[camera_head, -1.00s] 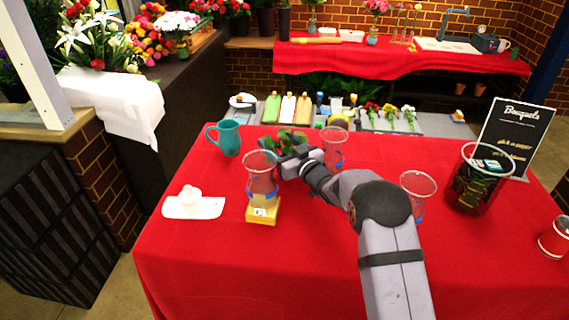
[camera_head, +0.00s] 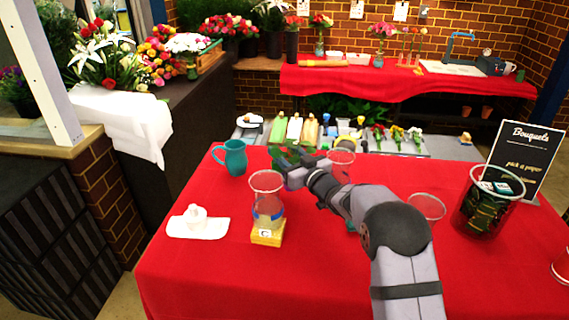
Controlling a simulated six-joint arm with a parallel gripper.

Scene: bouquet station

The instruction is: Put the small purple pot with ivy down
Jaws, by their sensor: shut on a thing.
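My gripper (camera_head: 294,169) is over the back middle of the red table, shut on the small purple pot with ivy. The green ivy leaves (camera_head: 282,157) show at the gripper's far left side. The pot itself is mostly hidden by the gripper, and I cannot tell whether its base touches the tablecloth. The red-covered table (camera_head: 215,270) lies beneath. A glass vase (camera_head: 267,199) on a wooden block (camera_head: 267,233) marked C stands in front and to the left of the gripper.
Another glass vase (camera_head: 341,160) is close right of the gripper, and a third (camera_head: 427,206) is beyond my arm. A large glass container (camera_head: 487,203) and black sign (camera_head: 522,158) stand at right. The front left cloth is clear.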

